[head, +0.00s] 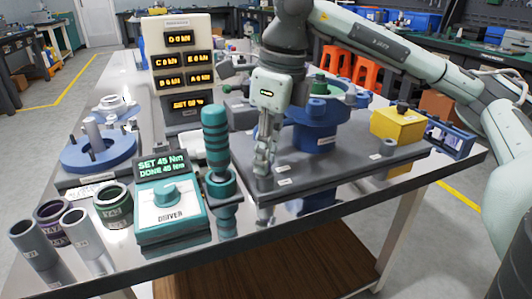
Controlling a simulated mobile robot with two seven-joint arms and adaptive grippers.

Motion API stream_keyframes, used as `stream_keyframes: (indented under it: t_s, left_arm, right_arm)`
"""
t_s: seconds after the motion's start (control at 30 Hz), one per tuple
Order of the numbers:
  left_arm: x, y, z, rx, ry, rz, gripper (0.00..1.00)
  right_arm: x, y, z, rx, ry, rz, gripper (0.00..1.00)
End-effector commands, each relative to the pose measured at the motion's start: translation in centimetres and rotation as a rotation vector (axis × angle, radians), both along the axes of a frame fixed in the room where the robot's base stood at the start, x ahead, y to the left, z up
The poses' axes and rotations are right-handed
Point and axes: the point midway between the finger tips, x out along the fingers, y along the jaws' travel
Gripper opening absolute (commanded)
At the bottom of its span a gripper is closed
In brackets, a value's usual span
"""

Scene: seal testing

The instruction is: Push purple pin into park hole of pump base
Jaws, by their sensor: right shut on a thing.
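My right gripper (264,155) points straight down over the front left corner of the pump base (340,165), a dark grey plate on the table. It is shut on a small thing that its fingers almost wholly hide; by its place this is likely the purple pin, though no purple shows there. Just below the fingertips is a short grey boss (263,183), likely the park hole; its opening is hidden. I cannot tell how deep the pin sits. My left gripper is out of view.
A teal driver box (168,208) and upright teal screwdriver (216,140) stand close left of the gripper. A blue pump housing (316,130) and yellow block (397,125) stand on the base. Several rings and cylinders, one ring purple (47,210), stand at the left.

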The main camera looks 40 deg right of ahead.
Motion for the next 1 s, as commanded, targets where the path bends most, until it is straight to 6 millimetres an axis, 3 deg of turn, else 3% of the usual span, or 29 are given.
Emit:
stream_keyframes:
  t_s: [0.23, 0.27, 0.43, 0.77, 1.0]
  left_arm:
    - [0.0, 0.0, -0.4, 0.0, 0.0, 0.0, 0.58]
    - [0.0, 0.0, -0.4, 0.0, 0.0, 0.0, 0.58]
    - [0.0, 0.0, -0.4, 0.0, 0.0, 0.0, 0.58]
    - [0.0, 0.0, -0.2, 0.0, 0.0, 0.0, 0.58]
    - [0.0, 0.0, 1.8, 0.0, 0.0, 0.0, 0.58]
  right_arm:
    - [0.0, 0.0, -0.4, 0.0, -0.001, 0.001, 0.0]
    - [0.0, 0.0, -0.4, 0.0, 0.0, 0.0, 0.21]
    - [0.0, 0.0, -0.4, 0.0, 0.0, 0.0, 0.42]
    - [0.0, 0.0, -0.1, 0.0, 0.0, 0.0, 0.42]
    - [0.0, 0.0, 2.4, 0.001, 0.0, 0.001, 0.42]
